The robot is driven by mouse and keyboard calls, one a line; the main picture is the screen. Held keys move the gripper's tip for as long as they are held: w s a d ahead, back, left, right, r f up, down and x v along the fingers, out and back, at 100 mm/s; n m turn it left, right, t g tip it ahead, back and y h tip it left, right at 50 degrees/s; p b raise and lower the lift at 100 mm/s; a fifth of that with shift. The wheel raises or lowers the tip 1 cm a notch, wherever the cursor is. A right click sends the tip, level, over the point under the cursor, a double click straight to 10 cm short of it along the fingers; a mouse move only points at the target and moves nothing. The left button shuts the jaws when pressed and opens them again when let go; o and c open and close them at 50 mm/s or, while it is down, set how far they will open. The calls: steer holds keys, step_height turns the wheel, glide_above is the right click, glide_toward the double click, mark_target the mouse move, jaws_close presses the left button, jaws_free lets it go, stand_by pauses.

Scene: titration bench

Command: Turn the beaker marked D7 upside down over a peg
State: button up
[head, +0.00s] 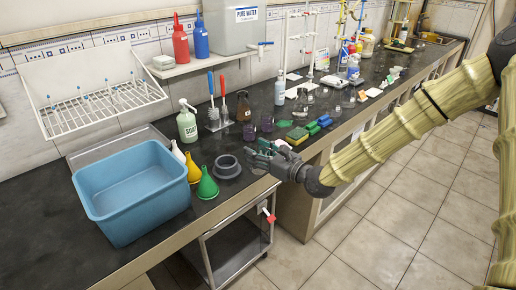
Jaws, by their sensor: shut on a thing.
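The drying rack (95,98) is a white wall-mounted tray with a wire grid and several blue-tipped pegs, at the upper left. My gripper (258,158) is over the front edge of the black bench, right of the grey rubber rings. Two small vessels with dark purple contents, a near one (249,132) and a far one (267,122), stand on the bench just behind my gripper. No D7 mark can be read in this view.
A blue basin (132,190) stands below the rack. Yellow (192,168) and green (208,184) funnels, grey rings (227,166) and a soap bottle (187,122) stand between it and my gripper. Sponges (297,135) lie to the right. A cart (238,248) is below the bench edge.

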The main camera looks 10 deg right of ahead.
mark_target(258, 149)
steer(key=shift+w+d+f+p, duration=0.15)
steer(key=shift+w+f+p, duration=0.2)
steer(key=shift+w+f, duration=0.65)
steer(key=shift+w+d+f+p, duration=0.2)
steer(key=shift+w+f+p, duration=0.2)
steer(key=shift+w, duration=1.2)
steer(key=shift+w+d+f+p, duration=0.15)
steer(key=shift+w+f+p, duration=0.15)
steer(key=shift+w+f, duration=0.75)
steer(key=shift+w+r, duration=0.25)
steer(key=shift+r, duration=0.05)
steer(key=shift+f, duration=0.15)
steer(key=o, duration=1)
steer(key=shift+o, duration=0.2)
